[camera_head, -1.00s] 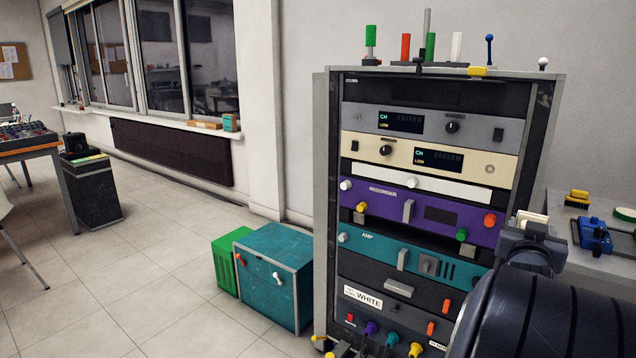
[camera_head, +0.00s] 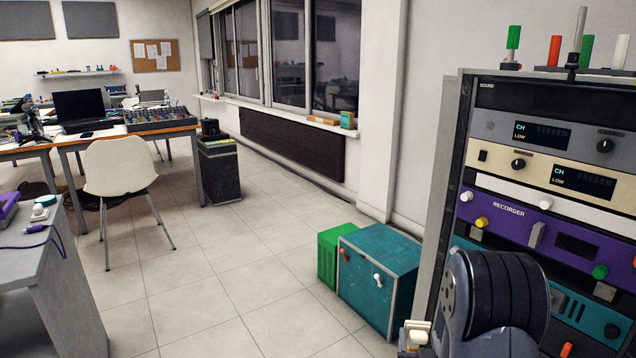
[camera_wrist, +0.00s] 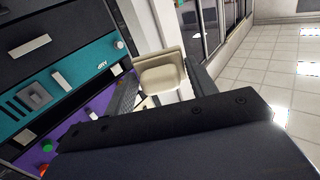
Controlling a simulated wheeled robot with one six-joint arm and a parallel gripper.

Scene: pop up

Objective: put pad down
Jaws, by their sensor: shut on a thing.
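A small cream block, which looks like the pad (camera_wrist: 160,73), sits at the tip of my gripper (camera_wrist: 150,98) in the wrist view. My gripper is shut on it and holds it in the air. The dark body of my gripper hides the lower part of that view. In the head view the pad (camera_head: 418,328) shows low at the right, beside my dark arm and in front of the rack. The fingertips are hard to make out there.
The equipment rack (camera_head: 450,150) stands close at right. Teal (camera_head: 375,285) and green (camera_head: 328,258) boxes sit on the floor beside it. A grey bench (camera_head: 60,290) is at left, with a white chair (camera_head: 118,165) and desks behind. The middle floor is clear.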

